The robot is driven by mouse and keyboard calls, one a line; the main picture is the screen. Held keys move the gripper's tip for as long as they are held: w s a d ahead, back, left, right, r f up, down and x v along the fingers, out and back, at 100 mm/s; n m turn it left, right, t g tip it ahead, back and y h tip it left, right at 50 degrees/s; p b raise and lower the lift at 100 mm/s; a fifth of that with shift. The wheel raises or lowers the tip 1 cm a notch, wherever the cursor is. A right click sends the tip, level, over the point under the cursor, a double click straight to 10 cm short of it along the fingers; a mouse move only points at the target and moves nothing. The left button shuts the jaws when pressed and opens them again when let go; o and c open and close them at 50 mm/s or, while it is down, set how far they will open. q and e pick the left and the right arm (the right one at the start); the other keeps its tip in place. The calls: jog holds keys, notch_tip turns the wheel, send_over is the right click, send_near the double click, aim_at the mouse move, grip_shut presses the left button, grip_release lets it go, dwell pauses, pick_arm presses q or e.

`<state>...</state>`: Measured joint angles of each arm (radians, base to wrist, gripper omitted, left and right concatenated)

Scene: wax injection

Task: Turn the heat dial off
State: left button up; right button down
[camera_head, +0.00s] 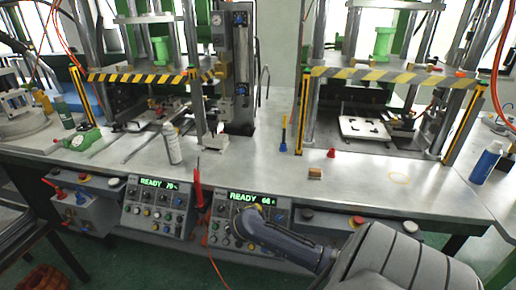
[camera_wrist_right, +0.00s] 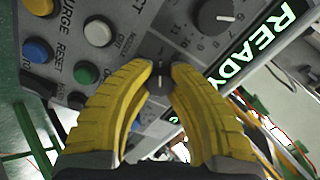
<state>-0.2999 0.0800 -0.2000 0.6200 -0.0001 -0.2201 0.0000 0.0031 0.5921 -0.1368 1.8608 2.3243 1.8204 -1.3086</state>
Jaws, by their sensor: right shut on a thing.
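My right gripper (camera_wrist_right: 160,78) is shut on a small dark dial (camera_wrist_right: 162,68) on a grey control panel (camera_wrist_right: 188,55). Its yellow fingertips stand on either side of the dial and hide most of it. I cannot read a heat label on this dial. Another dark dial (camera_wrist_right: 222,14) with a white pointer and a numbered scale is above and to the right, untouched. In the head view my right arm reaches to the right control panel (camera_head: 219,226) and covers its right part. My left gripper is not in view.
The right panel's screen (camera_head: 250,199) reads READY. Blue (camera_wrist_right: 38,50), yellow (camera_wrist_right: 40,8), white (camera_wrist_right: 98,31) and green (camera_wrist_right: 86,72) buttons lie close to my fingers. A red probe (camera_head: 198,187) hangs between the right panel and the left panel (camera_head: 158,212).

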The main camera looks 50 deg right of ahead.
jog(key=shift+w, duration=0.1)
jog(key=c, duration=1.1)
grip_release()
jog(key=shift+a, duration=0.1)
jog(key=v, duration=1.2)
